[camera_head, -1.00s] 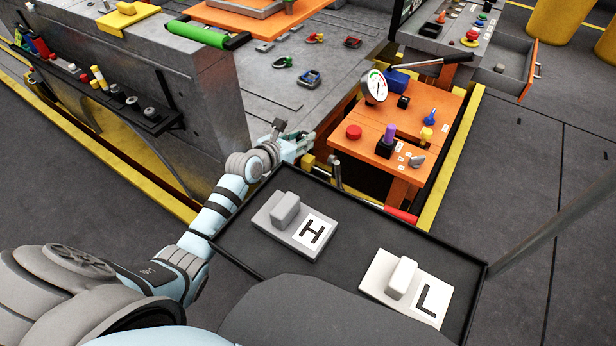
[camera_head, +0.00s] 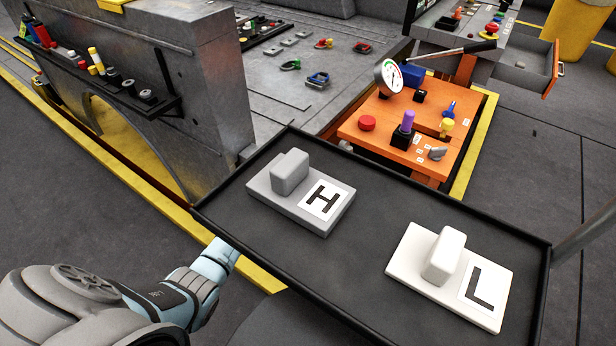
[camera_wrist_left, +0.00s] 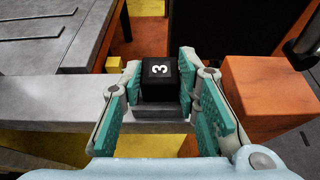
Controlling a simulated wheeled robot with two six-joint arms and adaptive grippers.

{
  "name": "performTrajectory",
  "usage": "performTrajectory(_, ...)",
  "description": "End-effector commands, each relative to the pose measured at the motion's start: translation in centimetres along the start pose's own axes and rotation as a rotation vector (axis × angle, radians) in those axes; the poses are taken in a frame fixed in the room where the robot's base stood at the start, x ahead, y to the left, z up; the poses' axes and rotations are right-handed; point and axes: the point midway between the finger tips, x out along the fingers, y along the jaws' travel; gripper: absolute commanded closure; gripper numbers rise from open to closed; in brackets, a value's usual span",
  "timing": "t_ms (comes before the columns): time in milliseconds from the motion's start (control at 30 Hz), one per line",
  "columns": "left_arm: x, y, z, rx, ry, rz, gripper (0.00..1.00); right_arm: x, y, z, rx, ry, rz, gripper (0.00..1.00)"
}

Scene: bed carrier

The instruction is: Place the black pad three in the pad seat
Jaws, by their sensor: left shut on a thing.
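In the left wrist view, the black pad three (camera_wrist_left: 159,70), a black block with a white 3, stands between the fingertips of my left gripper (camera_wrist_left: 158,78), which is shut on it. A grey block-like part (camera_wrist_left: 160,112) shows just below the pad; I cannot tell whether the pad touches it or whether it is the pad seat. In the head view my left forearm goes under the black tray's edge, so the left gripper and pad are hidden there. My right gripper is not in view.
The black tray (camera_head: 372,240) carries a grey H block (camera_head: 292,171) and a white L block (camera_head: 443,258). An orange table (camera_head: 390,130) with a gauge and knobs stands beyond. A grey machine wall with a shelf (camera_head: 115,90) is at the left.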

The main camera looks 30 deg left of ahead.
Motion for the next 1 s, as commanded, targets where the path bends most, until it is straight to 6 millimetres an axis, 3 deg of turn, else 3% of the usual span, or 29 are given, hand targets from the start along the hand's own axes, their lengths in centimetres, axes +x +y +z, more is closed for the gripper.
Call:
performTrajectory(33,0.1,0.0,-0.2,-0.001,0.000,0.000,0.96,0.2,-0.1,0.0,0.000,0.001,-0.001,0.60)
performTrajectory(67,0.1,0.0,-0.2,-0.001,0.000,0.000,0.66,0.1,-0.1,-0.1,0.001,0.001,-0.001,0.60)
performTrajectory(167,0.1,0.0,-0.1,-0.001,0.001,0.000,0.51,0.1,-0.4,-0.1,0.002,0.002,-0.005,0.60)
performTrajectory(567,-0.6,0.0,0.3,0.001,0.002,0.000,0.51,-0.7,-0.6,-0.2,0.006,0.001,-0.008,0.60)
performTrajectory(767,-4.9,0.0,0.7,0.001,0.005,0.000,0.51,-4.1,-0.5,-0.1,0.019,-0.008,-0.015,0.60)
performTrajectory(1000,-10.9,0.0,0.5,0.001,0.004,-0.001,0.51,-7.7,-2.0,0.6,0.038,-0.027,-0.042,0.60)
